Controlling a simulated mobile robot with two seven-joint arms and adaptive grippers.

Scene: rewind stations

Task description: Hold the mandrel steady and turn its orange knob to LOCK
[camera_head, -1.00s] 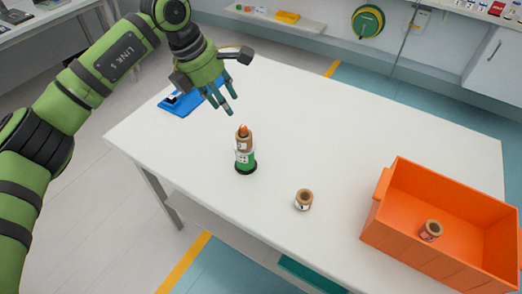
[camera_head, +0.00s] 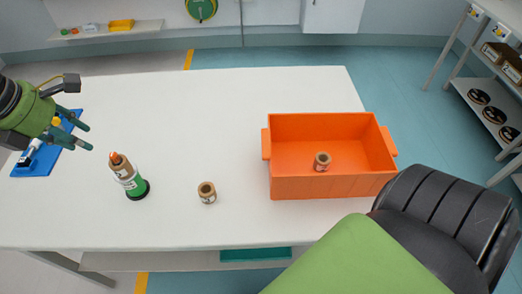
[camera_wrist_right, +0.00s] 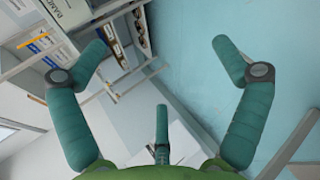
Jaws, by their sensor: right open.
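The mandrel (camera_head: 129,181) stands on the white table at the left, with a black foot and green lower part. A brown core (camera_head: 124,170) with a white label is around it, and the orange knob (camera_head: 114,158) is at its top. The knob's LOCK marking is too small to read. My left gripper (camera_head: 89,138) is open and empty, above and a little left of the knob, apart from it. My right gripper (camera_wrist_right: 158,68) shows in the right wrist view, open and empty, away from the mandrel.
A loose brown core (camera_head: 207,193) stands right of the mandrel. An orange crate (camera_head: 330,188) holds another core (camera_head: 322,161). A blue tray (camera_head: 42,158) lies at the table's left. The table's back middle (camera_head: 210,110) is clear. Shelves (camera_head: 490,100) stand far right.

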